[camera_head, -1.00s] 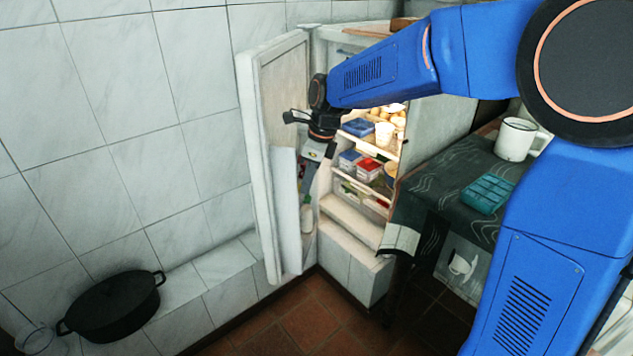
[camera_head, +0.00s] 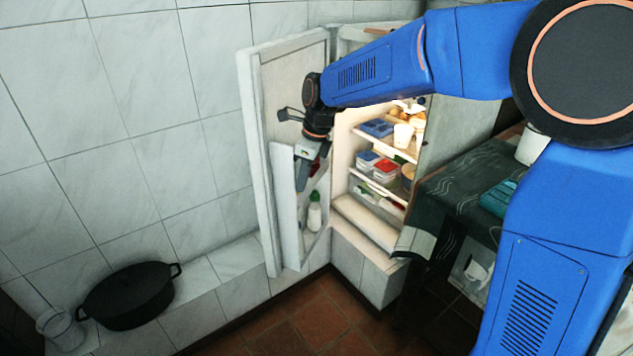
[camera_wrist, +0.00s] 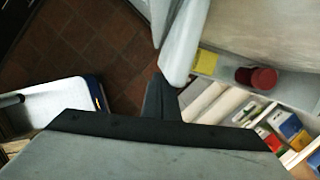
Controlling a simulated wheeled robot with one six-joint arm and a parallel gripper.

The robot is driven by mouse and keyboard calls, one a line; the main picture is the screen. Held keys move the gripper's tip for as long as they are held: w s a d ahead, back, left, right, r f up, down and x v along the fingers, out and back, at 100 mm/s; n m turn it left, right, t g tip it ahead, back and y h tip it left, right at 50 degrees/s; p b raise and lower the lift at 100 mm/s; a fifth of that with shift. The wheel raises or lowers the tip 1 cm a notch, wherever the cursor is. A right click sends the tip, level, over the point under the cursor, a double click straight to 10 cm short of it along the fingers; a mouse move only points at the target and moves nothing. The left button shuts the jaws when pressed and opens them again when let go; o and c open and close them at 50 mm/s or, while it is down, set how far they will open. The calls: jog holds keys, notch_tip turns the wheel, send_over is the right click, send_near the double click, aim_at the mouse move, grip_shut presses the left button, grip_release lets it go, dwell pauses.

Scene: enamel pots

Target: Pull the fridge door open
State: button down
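The white fridge door (camera_head: 258,150) stands wide open to the left of the fridge, its inner face and door shelf turned toward me. The lit fridge interior (camera_head: 352,205) is exposed. My gripper (camera_head: 302,178) is at the inner side of the door, beside the door shelf. In the wrist view, dark finger parts (camera_wrist: 162,97) are close below a pale rounded door edge (camera_wrist: 180,62). Contact is unclear. I cannot see whether the fingers are apart, and nothing shows held in them.
Food tubs (camera_head: 384,170) stand on the fridge shelves, and a white bottle (camera_head: 314,212) is in the door. A dark-clothed table (camera_head: 455,200) is at right. A black pot (camera_head: 130,297) sits on the tiled ledge at left. Red floor is clear in front.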

jog(key=w+a, duration=0.2)
jog(key=a, duration=0.3)
jog(key=w+a, duration=0.1)
jog(key=a, duration=0.3)
jog(key=w+a, duration=0.2)
jog(key=a, duration=0.3)
jog(key=shift+w+a, duration=0.85)
jog(key=shift+a, duration=0.3)
jog(key=shift+d, duration=0.1)
